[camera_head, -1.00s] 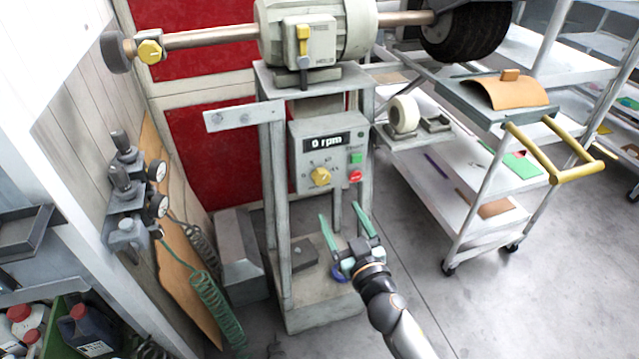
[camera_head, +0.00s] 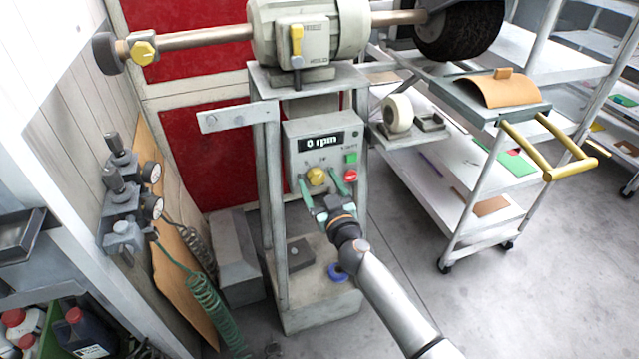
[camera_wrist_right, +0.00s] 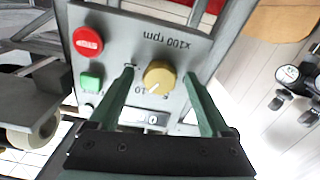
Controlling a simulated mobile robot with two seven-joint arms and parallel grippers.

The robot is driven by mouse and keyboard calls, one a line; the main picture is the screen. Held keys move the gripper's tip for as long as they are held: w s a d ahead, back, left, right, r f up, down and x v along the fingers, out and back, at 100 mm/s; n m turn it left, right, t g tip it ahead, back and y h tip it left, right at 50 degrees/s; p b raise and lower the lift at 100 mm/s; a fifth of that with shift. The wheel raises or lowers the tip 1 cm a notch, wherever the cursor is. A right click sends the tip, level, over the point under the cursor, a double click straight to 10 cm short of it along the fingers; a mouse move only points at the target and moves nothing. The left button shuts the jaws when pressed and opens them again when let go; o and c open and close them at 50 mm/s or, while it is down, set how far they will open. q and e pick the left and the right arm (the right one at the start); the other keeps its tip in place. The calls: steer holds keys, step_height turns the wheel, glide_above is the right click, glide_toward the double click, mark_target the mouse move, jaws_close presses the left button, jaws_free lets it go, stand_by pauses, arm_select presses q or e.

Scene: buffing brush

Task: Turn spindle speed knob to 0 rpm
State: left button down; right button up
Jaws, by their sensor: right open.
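The yellow spindle speed knob (camera_head: 316,177) is on the front of the grey control box (camera_head: 296,151). The box's black display (camera_head: 322,142) reads 0 rpm. My right gripper (camera_head: 320,184) is open, its green fingers reaching up to the panel on either side of the knob. In the right wrist view the knob (camera_wrist_right: 159,76) lies between the two open fingers (camera_wrist_right: 158,82), with visible gaps on both sides. My left gripper is not in view.
A green button (camera_head: 351,158) and a red button (camera_head: 350,175) sit right of the knob. The buffing motor (camera_head: 335,30) is above. A white cart (camera_head: 470,190) stands to the right, and a hose (camera_head: 205,300) hangs at left.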

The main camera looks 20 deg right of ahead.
steer(key=shift+c, duration=0.5)
steer(key=c, duration=0.6)
jaws_close()
